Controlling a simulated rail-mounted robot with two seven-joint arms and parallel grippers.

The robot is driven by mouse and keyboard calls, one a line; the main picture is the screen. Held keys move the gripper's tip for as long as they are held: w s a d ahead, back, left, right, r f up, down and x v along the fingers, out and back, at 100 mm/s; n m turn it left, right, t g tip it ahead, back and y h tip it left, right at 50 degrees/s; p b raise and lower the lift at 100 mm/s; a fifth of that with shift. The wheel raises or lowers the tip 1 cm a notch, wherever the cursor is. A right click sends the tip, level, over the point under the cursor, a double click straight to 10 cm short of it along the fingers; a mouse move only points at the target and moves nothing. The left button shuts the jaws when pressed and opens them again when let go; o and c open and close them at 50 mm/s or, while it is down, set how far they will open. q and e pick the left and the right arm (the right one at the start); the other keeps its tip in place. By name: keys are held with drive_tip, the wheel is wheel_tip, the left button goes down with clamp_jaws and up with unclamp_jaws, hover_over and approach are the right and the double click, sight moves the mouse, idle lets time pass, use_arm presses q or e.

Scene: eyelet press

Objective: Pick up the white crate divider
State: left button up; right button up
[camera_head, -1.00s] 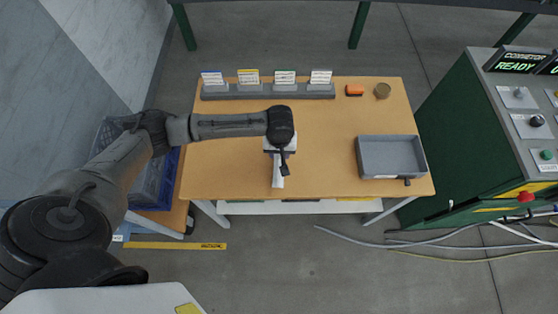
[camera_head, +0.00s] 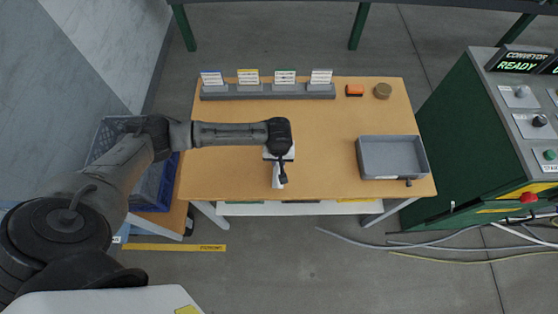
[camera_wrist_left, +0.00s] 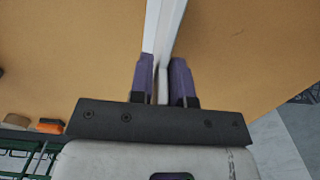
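The white crate divider (camera_head: 278,181) is over the front middle part of the wooden table, mostly hidden under my left gripper in the head view. In the left wrist view the divider (camera_wrist_left: 164,28) is a thin white panel on edge, running between the two purple fingers. My left gripper (camera_wrist_left: 162,80) straddles it, fingers close to its faces. A thin tan sliver shows beside the left-hand finger, so firm contact is unclear. In the head view the left gripper (camera_head: 280,160) is seen from above. My right gripper is in neither view.
A grey tray (camera_head: 423,172) sits at the table's right. A grey rack with several label cards (camera_head: 265,91) lines the back, beside an orange block (camera_head: 354,90) and a brown round item (camera_head: 382,91). A blue crate (camera_head: 153,190) stands left. The green console (camera_head: 462,130) is at right.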

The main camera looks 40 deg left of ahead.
use_arm(q)
clamp_jaws()
drive_tip(key=shift+r, duration=0.1)
